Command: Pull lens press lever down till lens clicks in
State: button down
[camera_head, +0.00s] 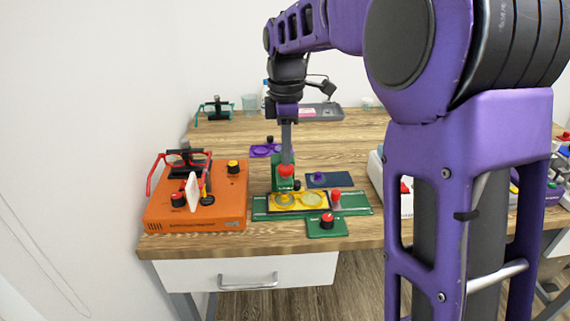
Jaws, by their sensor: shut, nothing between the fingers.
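The lens press (360,204) has a green base on the wooden table, with a yellow plate (297,207) bearing two round lens seats. A green upright (281,186) stands behind the left seat. A red ball knob (286,171), which looks like the lever's end, shows at its top. My gripper (287,158) points straight down, shut, with its fingertips right at or just above this red knob. I cannot tell whether they touch it. Whether a lens lies in the left seat is too small to tell. The lever's arm is mostly hidden.
An orange machine (220,205) with red handles stands at the left. A dark blue tray (331,180) and a purple plate (262,151) lie behind. My arm hides much of the right side.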

aim_at(286, 169)
jog(key=shift+f+b, duration=1.4)
jog(key=shift+f, duration=1.05)
dwell(0.6)
jog(key=shift+r+p, duration=3.9)
jog(key=shift+r, duration=0.35)
